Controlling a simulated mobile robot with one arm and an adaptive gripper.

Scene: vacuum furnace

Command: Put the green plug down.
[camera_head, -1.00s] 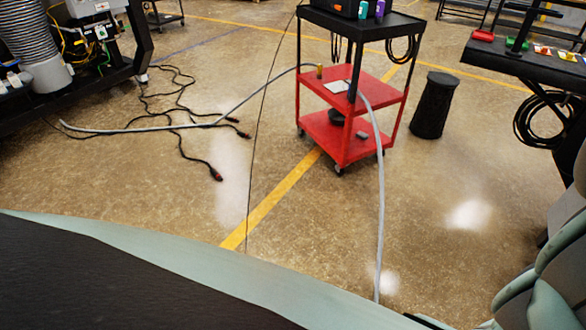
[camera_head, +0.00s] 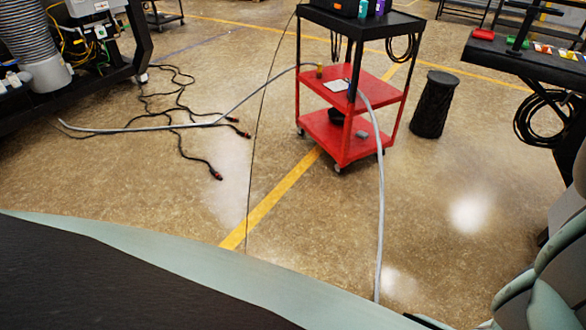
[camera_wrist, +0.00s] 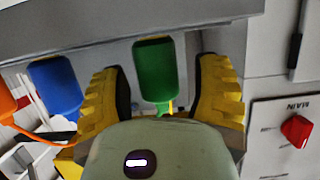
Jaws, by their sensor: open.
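The green plug (camera_wrist: 155,75) is in the wrist view, upright in the picture, its top against the underside of a grey ledge (camera_wrist: 215,12). My gripper (camera_wrist: 163,72) is open, with one yellow finger on each side of the green plug. A clear gap shows on the right of the plug and a narrow one on the left. The plug's lower end is partly hidden behind my gripper's body. The gripper is not identifiable in the head view.
A blue plug (camera_wrist: 57,84) and an orange part (camera_wrist: 6,108) are left of my gripper. A red knob (camera_wrist: 297,130) marked MAIN is at right. In the head view, a red cart (camera_head: 345,135), a black bin (camera_head: 434,105) and floor cables (camera_head: 180,120) surround open floor.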

